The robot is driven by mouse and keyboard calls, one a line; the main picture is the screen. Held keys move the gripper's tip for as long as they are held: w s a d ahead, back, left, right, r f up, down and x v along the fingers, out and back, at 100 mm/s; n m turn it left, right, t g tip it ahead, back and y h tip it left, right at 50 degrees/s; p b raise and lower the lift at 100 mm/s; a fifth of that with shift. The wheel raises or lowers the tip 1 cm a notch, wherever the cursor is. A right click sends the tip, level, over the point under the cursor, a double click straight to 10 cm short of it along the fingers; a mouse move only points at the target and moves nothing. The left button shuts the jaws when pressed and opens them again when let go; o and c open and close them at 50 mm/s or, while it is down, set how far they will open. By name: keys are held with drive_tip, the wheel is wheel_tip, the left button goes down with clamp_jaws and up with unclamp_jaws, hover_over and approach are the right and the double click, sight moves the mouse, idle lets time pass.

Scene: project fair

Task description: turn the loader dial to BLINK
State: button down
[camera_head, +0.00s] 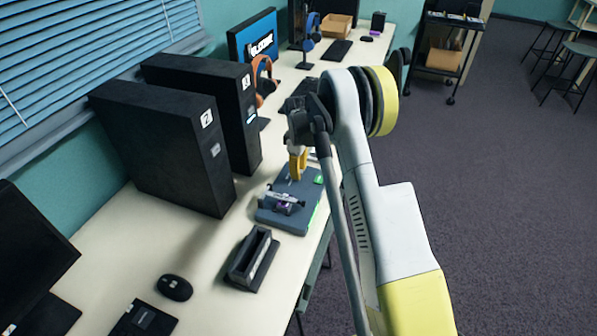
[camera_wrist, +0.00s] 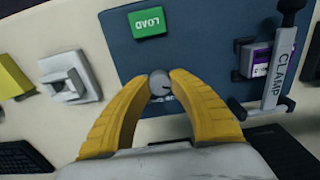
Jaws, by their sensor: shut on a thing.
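The loader (camera_head: 306,203) is a dark blue-grey box near the table's front edge, and its top fills much of the wrist view (camera_wrist: 205,35). Its dial (camera_wrist: 159,82) is a small round grey knob. My gripper (camera_wrist: 159,86) comes from above with its yellow fingertips closed around the knob; it also shows in the head view (camera_head: 297,168). The fingers hide most lettering around the dial, so its setting cannot be read. A grey lever marked CLAMP (camera_wrist: 277,84) is at right, next to a purple-and-white part (camera_wrist: 258,60).
A black open holder (camera_head: 252,259) stands in front of the loader. Tall black computer towers (camera_head: 165,150) stand left of it. A white bracket-like part (camera_wrist: 69,87) and a yellow object (camera_wrist: 10,77) lie beside the loader. Open floor is at right.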

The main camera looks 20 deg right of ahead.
idle(0.5)
drive_tip(key=c, duration=1.1)
unclamp_jaws()
wheel_tip(320, 180, up, 12)
